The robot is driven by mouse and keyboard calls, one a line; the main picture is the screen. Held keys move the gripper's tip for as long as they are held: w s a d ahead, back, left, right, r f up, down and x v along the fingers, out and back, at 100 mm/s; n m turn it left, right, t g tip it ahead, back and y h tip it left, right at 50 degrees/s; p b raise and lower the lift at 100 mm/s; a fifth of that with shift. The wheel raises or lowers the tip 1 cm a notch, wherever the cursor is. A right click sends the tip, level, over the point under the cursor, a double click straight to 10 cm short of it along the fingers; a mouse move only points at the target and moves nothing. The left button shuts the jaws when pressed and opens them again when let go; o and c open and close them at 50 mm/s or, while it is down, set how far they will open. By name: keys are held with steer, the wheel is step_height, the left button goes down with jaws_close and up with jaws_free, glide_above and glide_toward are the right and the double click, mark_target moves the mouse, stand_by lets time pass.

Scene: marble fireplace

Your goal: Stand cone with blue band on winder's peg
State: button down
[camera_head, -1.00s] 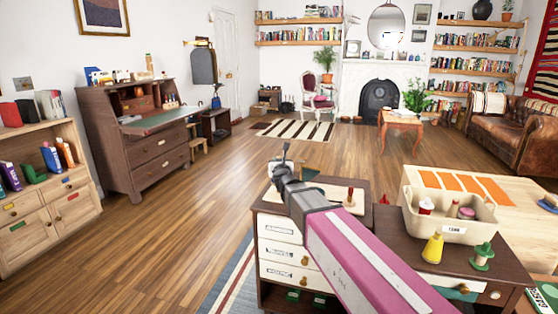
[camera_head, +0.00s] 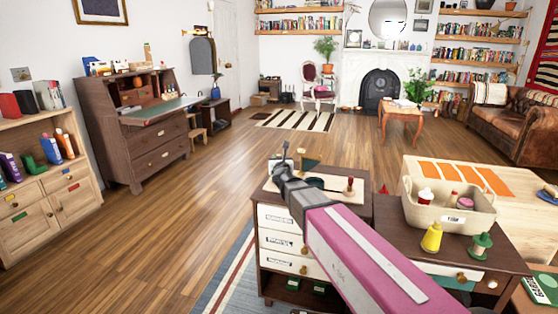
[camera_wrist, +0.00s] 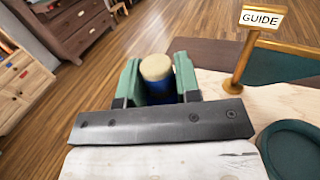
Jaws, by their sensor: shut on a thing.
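My gripper (camera_wrist: 158,88) has green fingers shut on the cone with a blue band (camera_wrist: 157,68). The cone's cream top and the blue band show between the fingers in the wrist view; its lower part is hidden. In the head view my gripper (camera_head: 282,160) is small, above the back left of the drawer cabinet's top, and the cone cannot be made out there. I cannot pick out the winder's peg with certainty. A green spool-shaped object (camera_head: 481,246) stands on the right cabinet, beside a yellow cone-shaped object (camera_head: 432,237).
A brass GUIDE sign (camera_wrist: 244,50) stands on the pale board near my gripper, with a dark green round thing (camera_wrist: 296,150) at lower right. A red-knobbed object (camera_head: 349,186) stands on the cabinet. A beige bin (camera_head: 455,222) holds several items. Floor is open at left.

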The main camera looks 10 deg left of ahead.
steer(key=c, duration=0.8)
jaws_free()
steer(key=shift+o, duration=0.2)
steer(key=v, duration=1)
steer(key=shift+s, duration=0.35)
